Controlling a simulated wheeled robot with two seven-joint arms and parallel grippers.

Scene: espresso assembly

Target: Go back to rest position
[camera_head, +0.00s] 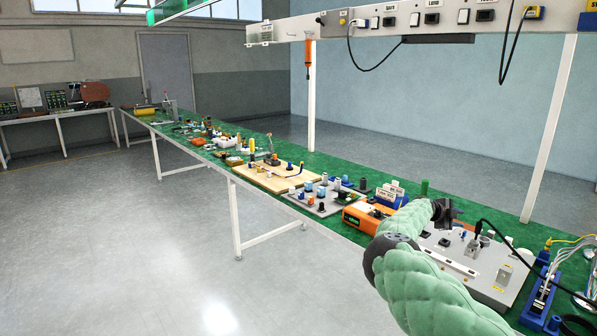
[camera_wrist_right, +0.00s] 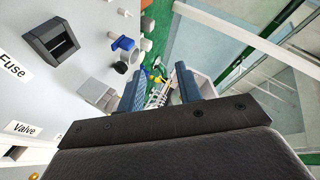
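My right arm enters the head view from the lower right. Its dark gripper (camera_head: 447,212) is above the green workbench (camera_head: 333,172), over the far left part of a grey panel box (camera_head: 470,258). In the right wrist view, the two blue fingers of the gripper (camera_wrist_right: 160,88) stand apart. Small parts and a strip of green show through the gap, and nothing is clearly held between them. My left gripper is not in view.
An orange box (camera_head: 362,217) and a grey board with knobs (camera_head: 322,200) stand left of the gripper. A blue fixture with cables (camera_head: 541,290) is at right. A light panel (camera_wrist_right: 85,60) with Fuse and Valve labels fills the wrist view's left. Floor left of the bench is clear.

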